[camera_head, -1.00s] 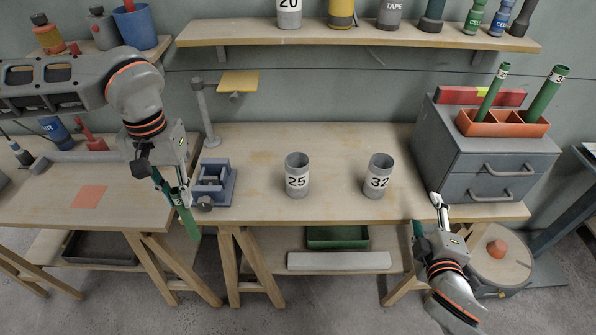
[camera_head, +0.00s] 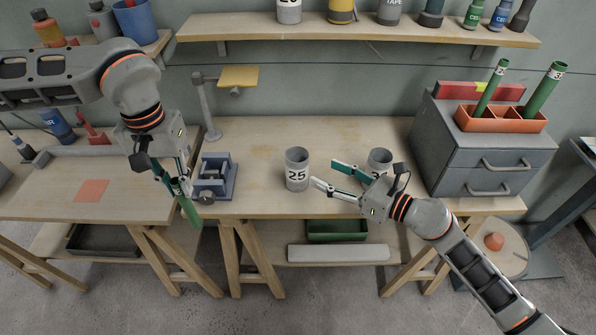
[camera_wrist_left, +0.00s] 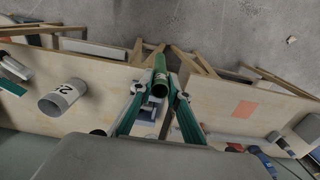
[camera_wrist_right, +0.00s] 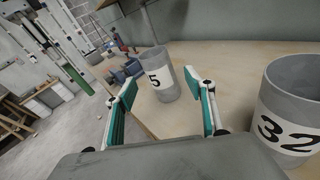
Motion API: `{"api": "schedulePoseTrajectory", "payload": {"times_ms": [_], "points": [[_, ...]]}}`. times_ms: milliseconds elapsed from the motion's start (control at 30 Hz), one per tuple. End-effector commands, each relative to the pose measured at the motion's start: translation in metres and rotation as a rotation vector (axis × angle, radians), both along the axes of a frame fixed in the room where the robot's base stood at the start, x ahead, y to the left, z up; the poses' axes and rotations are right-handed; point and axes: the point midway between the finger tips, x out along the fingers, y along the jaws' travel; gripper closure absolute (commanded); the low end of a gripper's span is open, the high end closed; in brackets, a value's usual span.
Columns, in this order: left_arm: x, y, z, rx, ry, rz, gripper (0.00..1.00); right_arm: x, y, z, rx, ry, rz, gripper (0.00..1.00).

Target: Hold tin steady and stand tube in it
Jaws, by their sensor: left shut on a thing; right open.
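A grey tin marked 25 (camera_head: 297,170) stands upright on the middle of the bench. A second grey tin marked 32 (camera_head: 380,159) stands to its right, partly hidden behind my right gripper; it shows large in the right wrist view (camera_wrist_right: 292,100). My left gripper (camera_head: 178,184) is shut on a green tube (camera_head: 189,208), which hangs tilted in front of the bench, left of both tins. The tube also shows between the fingers in the left wrist view (camera_wrist_left: 159,73). My right gripper (camera_head: 325,174) is open and empty, its fingers pointing at tin 25 and just right of it, apart from it.
A blue vise-like fixture (camera_head: 215,178) stands on the bench left of tin 25. At the right, an orange divided box (camera_head: 500,122) holding two green tubes sits on a grey drawer cabinet (camera_head: 465,160). A wooden shelf (camera_head: 350,31) with containers runs above.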

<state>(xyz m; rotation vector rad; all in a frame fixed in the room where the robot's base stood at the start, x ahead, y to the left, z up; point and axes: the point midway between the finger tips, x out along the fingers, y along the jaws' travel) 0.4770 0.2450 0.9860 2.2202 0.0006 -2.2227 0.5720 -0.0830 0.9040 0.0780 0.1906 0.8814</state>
Motion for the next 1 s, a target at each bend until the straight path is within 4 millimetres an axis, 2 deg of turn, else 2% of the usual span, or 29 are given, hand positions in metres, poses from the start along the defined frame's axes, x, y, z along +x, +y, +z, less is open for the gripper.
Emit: {"api": "schedulePoseTrajectory", "payload": {"times_ms": [133,367,1000], "points": [[0.0,0.0,0.001,-0.001,-0.004,0.0,0.99,-0.001,-0.003,-0.027,-0.157,-0.015,0.077,0.46],[0.0,0.0,-0.001,-0.001,-0.005,0.0,0.99,0.001,-0.001,-0.042,-0.223,-0.018,0.11,0.46],[0.0,0.0,-0.023,0.0,-0.001,0.0,0.99,0.043,0.061,-0.065,-0.22,-0.017,0.109,0.46]]}}
